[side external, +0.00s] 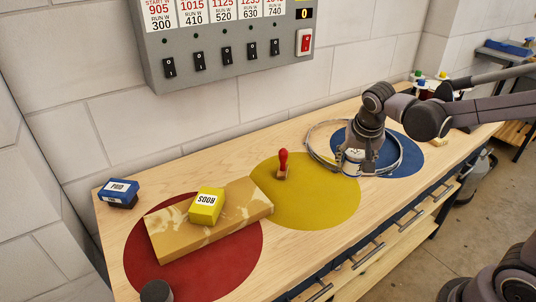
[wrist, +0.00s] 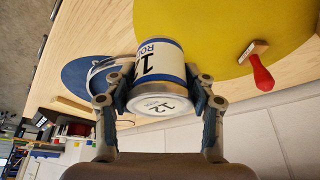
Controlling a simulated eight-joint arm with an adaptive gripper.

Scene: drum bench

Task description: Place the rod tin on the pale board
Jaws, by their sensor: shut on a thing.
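The rod tin (wrist: 158,68) is white with blue bands; its label starts "RO", and its end facing the wrist camera bears a number. My gripper (wrist: 157,84) is shut on it, one finger on each side. In the side view my gripper (side external: 355,168) points down and holds the tin (side external: 352,164) between the yellow and blue discs. I cannot tell whether the tin touches the bench. The pale board (side external: 180,227), tan with lighter patches, lies at the left, partly over the red disc. A yellow box (side external: 206,206) with upside-down lettering sits on the board.
A red-handled stamp (side external: 283,165) stands on the yellow disc (side external: 320,207), between tin and board. A blue box (side external: 119,194) is behind the board. A switch panel (side external: 228,45) hangs above.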

